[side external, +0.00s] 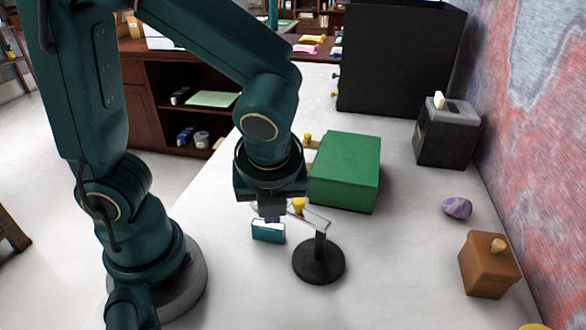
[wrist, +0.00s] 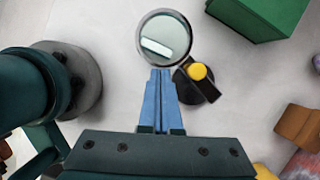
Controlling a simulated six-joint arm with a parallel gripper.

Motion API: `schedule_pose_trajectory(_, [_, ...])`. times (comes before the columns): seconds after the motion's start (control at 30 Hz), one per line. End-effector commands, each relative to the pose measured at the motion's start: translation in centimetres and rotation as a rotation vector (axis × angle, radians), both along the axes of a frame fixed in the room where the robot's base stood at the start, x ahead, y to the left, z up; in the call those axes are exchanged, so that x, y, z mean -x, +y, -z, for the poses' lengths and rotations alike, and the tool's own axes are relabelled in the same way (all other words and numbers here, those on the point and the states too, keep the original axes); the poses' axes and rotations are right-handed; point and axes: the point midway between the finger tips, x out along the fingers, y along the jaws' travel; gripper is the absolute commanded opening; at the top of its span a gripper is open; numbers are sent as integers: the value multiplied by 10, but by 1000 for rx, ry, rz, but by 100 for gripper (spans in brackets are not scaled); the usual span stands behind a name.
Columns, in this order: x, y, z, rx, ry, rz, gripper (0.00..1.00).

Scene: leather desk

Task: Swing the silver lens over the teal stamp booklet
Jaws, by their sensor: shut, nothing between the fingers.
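The silver lens (wrist: 164,38) is a round, silver-rimmed glass on an arm with a yellow knob (wrist: 197,72), on a black round stand (side external: 319,262). In the side view the lens is mostly hidden behind my gripper. The teal stamp booklet (side external: 268,233) stands on the desk left of the stand. In the wrist view its pale top edge (wrist: 156,47) shows inside the lens ring, toward its lower left. My gripper (wrist: 162,73) is shut and empty, its blue fingertips at the near rim of the lens. I cannot tell whether they touch it.
A green box (side external: 345,172) stands behind the stand. A brown box with a knob (side external: 488,265), a purple stone (side external: 457,207) and a dark grey box (side external: 447,132) are to the right. The desk in front of the stand is clear.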

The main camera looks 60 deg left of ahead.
Motion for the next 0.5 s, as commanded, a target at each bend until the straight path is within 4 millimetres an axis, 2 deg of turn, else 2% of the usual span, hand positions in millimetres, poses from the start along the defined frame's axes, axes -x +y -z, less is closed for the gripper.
schedule_pose_trajectory(0.27, [5,-10,0,1,1,4,0])
schedule_pose_trajectory(0.5, [21,-39,-1,0,-1,9,0])
